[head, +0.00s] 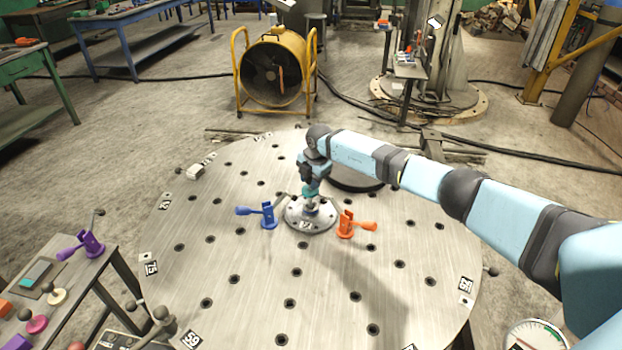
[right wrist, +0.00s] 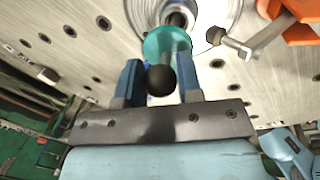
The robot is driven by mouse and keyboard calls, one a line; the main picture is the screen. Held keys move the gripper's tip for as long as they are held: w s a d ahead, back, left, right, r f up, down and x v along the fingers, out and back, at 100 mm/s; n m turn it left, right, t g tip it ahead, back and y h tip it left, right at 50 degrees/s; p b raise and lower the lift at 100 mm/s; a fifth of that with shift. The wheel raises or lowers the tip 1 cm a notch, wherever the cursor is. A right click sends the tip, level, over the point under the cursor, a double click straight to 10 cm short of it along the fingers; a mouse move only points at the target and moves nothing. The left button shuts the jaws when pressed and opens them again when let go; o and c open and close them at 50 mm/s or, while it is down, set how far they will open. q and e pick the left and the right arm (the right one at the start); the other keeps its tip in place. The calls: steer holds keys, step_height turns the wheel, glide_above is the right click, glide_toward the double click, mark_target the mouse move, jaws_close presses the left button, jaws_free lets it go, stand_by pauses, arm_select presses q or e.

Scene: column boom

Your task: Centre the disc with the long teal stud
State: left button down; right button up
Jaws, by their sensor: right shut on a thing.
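The metal disc (head: 325,222) lies flat near the middle of the round table, and part of it shows in the right wrist view (right wrist: 222,12). The long teal stud (head: 309,191) is over the disc's middle. In the right wrist view its teal collar (right wrist: 166,40) and black ball knob (right wrist: 161,80) show between the blue fingers. My right gripper (head: 310,186) is shut on the stud from above; it also shows in the right wrist view (right wrist: 160,82). I cannot tell how deep the stud sits in the disc. My left gripper is not in view.
A blue clamp (head: 268,215) stands at the disc's left, an orange clamp (head: 347,225) at its right. The round table (head: 240,285) has many holes, with free room in front. A side table at left holds a purple clamp (head: 93,243) and small knobbed parts.

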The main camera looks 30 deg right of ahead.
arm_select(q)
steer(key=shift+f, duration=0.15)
arm_select(e)
steer(key=shift+f, duration=0.15)
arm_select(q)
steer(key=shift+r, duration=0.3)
